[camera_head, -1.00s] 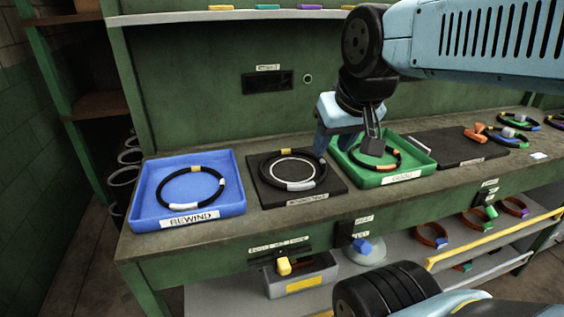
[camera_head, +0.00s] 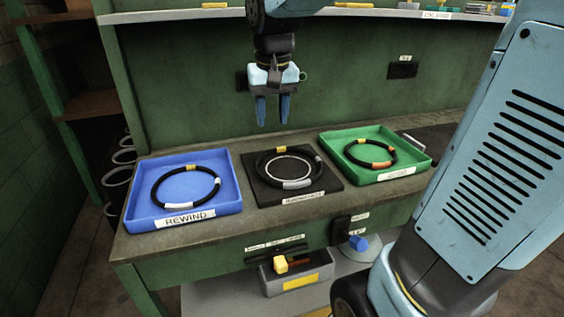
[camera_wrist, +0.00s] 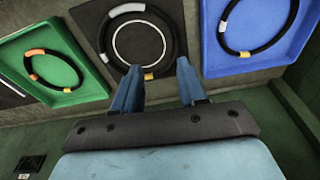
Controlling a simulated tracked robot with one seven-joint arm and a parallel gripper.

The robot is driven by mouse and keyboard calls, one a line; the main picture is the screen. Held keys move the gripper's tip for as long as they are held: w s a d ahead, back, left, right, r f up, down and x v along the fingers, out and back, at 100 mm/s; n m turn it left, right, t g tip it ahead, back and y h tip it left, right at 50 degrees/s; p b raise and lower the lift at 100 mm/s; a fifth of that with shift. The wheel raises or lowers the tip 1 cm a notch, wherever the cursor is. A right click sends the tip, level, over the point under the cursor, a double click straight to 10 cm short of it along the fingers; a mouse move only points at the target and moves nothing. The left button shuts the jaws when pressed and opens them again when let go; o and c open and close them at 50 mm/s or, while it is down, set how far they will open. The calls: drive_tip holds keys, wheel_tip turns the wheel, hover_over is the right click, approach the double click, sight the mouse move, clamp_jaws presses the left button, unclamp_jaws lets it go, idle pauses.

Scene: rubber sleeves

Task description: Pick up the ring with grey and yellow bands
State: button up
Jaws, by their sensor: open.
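A black ring with a yellow band at the back and a grey band at the front (camera_head: 297,184) lies flat on the dark square pad in the middle of the bench. In the wrist view this ring (camera_wrist: 149,76) lies just beyond my fingertips, its yellow band nearest. A thin white circle shows inside it on the pad. My gripper (camera_head: 273,122) is open and empty, pointing down, above and behind the ring in the head view. In the wrist view my gripper (camera_wrist: 157,72) shows its two blue fingers spread apart, with nothing between them.
The blue tray (camera_head: 228,203) at left holds a black ring with yellow and pale bands. The green tray (camera_head: 414,158) at right holds a ring with yellow and orange bands. The green back panel (camera_head: 180,80) and a shelf (camera_head: 170,16) stand behind.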

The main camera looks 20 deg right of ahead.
drive_tip(key=w+a+f+g, duration=0.1)
drive_tip(key=w+a+f, duration=0.15)
drive_tip(key=w, duration=0.35)
hover_over(256, 167)
drive_tip(key=shift+g, duration=0.3)
drive_tip(key=f, duration=0.9)
drive_tip(key=shift+s+a, duration=0.3)
drive_tip(key=shift+w+d+f, duration=0.1)
drive_tip(key=shift+w+f, duration=0.05)
drive_tip(key=shift+f, duration=1.15)
drive_tip(key=shift+w+d+f, duration=0.1)
drive_tip(key=shift+f, duration=1.15)
clamp_jaws()
